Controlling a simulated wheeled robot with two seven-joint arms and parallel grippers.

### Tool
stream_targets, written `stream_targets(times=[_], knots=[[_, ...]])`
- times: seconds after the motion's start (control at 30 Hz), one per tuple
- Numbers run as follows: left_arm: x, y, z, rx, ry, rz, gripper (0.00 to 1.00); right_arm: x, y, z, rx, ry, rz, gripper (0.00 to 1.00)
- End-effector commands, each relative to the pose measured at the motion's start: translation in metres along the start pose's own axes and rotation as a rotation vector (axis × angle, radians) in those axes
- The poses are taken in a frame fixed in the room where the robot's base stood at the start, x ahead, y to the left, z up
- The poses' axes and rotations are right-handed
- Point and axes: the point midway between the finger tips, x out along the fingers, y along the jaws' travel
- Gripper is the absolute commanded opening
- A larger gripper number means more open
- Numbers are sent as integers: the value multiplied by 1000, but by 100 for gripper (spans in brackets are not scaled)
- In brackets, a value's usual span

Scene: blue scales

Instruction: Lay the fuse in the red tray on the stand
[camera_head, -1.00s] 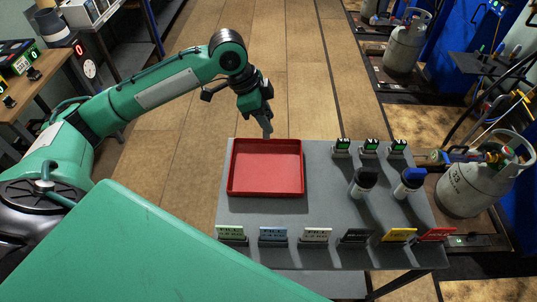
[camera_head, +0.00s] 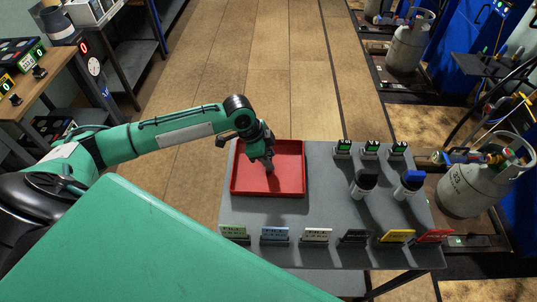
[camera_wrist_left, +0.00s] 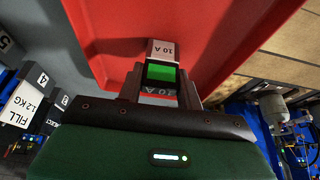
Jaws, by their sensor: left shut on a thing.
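The red tray (camera_head: 238,182) lies on the left part of the grey stand (camera_head: 330,190); its floor looks empty apart from my gripper over it. My left gripper (camera_head: 268,171) reaches into the tray area from above, fingers pointing down. It is shut on the fuse (camera_wrist_left: 162,72), a small block with a green face and a white "10 A" label, seen between the fingers in the left wrist view. The red tray fills the background there. In the head view the fuse is hidden or too small to make out. Whether it touches the tray floor I cannot tell. My right gripper is out of view.
Three small green-faced blocks (camera_head: 370,149) stand along the stand's back right. A black-capped bottle (camera_head: 363,184) and a blue-capped bottle (camera_head: 409,184) stand right of the tray. Several label cards (camera_head: 317,236) line the front edge. A gas cylinder (camera_head: 470,190) is beyond the right side.

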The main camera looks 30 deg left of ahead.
Motion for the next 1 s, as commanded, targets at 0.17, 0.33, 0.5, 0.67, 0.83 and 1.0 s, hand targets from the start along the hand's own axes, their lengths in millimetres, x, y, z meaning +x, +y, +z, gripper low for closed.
stream_targets(times=[0.17,0.33,0.5,0.67,0.83,1.0], knots=[[0,0,0,0,0,-1,14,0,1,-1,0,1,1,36],[1,0,0,0,0,-1,50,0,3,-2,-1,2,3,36],[1,0,0,0,0,-1,58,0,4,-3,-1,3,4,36],[0,0,0,0,0,-1,58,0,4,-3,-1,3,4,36],[-14,-2,0,1,0,-4,58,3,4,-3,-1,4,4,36],[-49,-2,0,1,0,-6,58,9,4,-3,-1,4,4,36]])
